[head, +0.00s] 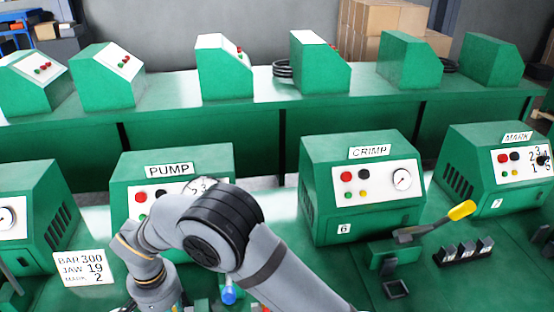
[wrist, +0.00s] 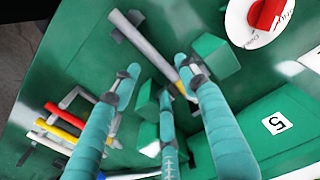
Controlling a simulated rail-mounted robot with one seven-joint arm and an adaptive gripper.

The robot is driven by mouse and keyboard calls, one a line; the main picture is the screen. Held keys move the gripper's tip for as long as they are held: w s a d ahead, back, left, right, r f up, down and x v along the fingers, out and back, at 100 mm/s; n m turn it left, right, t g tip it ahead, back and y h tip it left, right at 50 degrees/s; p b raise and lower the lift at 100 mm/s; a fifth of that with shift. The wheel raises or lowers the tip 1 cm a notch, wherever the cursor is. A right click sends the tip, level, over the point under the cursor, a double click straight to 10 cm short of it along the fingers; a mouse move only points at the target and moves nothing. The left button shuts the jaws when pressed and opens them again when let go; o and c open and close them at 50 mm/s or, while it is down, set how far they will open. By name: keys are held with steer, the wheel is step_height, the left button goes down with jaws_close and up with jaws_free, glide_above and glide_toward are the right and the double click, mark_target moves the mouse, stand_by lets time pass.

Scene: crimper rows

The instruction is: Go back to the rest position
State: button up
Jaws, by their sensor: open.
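My gripper (wrist: 158,77) shows in the wrist view as teal fingers with dark bands, spread apart, with nothing held between them. A grey bar (wrist: 147,45) passes by the fingertips over a green machine surface; I cannot tell whether a finger touches it. In the head view my arm reaches down in front of the PUMP machine (head: 222,160) and hides part of its panel. The gripper itself is not clearly visible there.
The CRIMP machine (head: 318,165) and MARK machine (head: 480,150) stand to the right. A yellow-tipped lever (head: 461,210) sticks up before CRIMP. In the wrist view, a red knob (wrist: 266,13) is top right and coloured rods (wrist: 62,117) lie left. A back bench (head: 180,112) carries several green boxes.

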steer(key=shift+f, duration=0.8)
